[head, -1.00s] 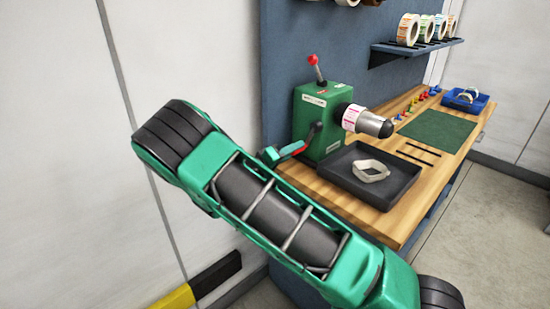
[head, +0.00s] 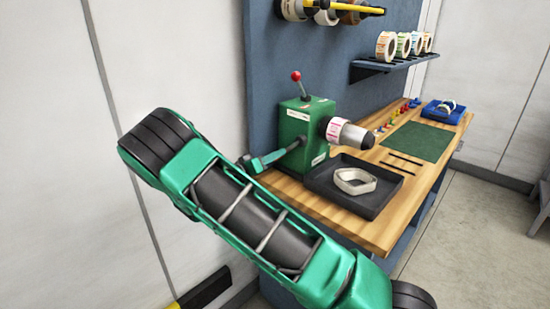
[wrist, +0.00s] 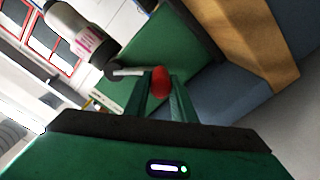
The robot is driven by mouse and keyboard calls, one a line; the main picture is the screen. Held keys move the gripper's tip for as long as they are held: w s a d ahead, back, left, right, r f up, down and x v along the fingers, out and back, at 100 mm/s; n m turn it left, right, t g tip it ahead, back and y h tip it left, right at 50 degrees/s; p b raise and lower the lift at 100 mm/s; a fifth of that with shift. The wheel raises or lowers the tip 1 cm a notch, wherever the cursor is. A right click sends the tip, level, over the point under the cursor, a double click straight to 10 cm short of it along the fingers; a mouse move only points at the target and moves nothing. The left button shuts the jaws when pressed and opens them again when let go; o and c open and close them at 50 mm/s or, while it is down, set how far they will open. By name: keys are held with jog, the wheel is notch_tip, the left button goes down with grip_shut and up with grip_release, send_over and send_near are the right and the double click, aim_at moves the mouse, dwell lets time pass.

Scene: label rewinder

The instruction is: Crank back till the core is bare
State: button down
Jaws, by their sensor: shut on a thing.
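The green rewinder (head: 303,122) stands on the wooden bench, with a red-knobbed lever (head: 296,77) upright on top. A white and pink label band (head: 333,130) is around its spindle (head: 352,136), which is grey with a dark tip. The band also shows in the wrist view (wrist: 88,42). My gripper (head: 258,163) is at the rewinder's left side. In the wrist view my gripper (wrist: 160,95) is shut on the red crank grip (wrist: 160,82) between its fingers. The crank arm (wrist: 128,72) runs left from there. In the head view the grip is hidden.
A black tray (head: 375,209) under the spindle holds a loose pale strip loop (head: 355,181). A green mat (head: 420,141) and a blue bin (head: 443,117) lie further back. Label rolls stand on a shelf (head: 385,65) above. My arm fills the foreground.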

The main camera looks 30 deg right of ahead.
jog(key=shift+w+a+f, duration=0.25)
jog(key=shift+a+f, duration=0.05)
jog(key=shift+a, duration=0.05)
jog(key=c, duration=1.5)
grip_release()
jog(key=shift+d, duration=0.15)
jog(key=shift+r, duration=0.1)
jog(key=v, duration=1)
jog(key=shift+s+a, duration=0.1)
jog(key=shift+a, duration=0.3)
